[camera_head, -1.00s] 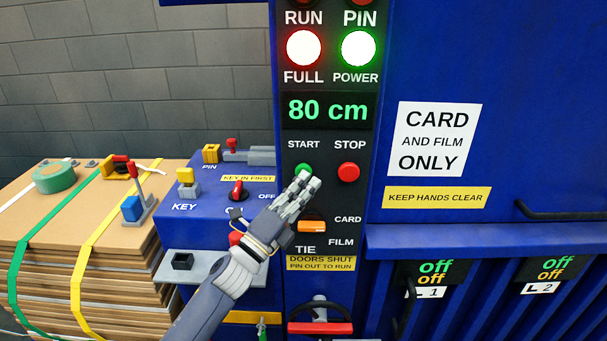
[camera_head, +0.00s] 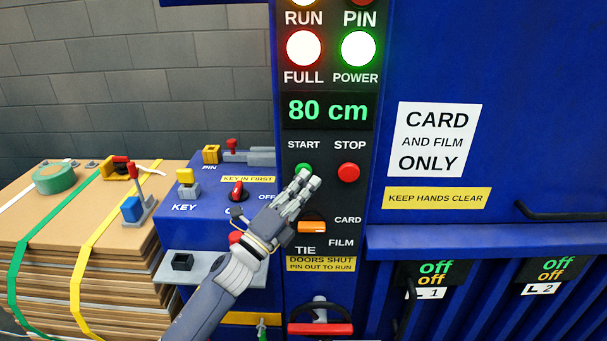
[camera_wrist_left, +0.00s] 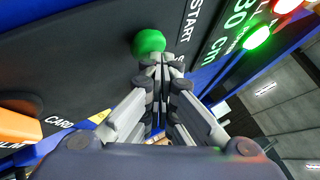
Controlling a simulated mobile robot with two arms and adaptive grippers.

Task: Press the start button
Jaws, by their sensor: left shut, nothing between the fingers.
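The green start button (camera_head: 303,169) sits under the word START on the dark control panel (camera_head: 325,190). My left gripper (camera_head: 309,182) is shut and empty, with its fingertips at the lower edge of the button, partly covering it. In the left wrist view the fingertips of the gripper (camera_wrist_left: 161,62) meet the lower edge of the green button (camera_wrist_left: 149,41); whether they press it in cannot be told. The RUN lamp (camera_head: 303,2) at the top edge glows yellow. My right gripper is not in view.
The red stop button (camera_head: 348,172) is just right of the start button. An orange card/film switch (camera_head: 312,227) is below. The display (camera_head: 327,110) reads 80 cm. A blue key box (camera_head: 215,215) and strapped cardboard stack (camera_head: 95,290) stand left.

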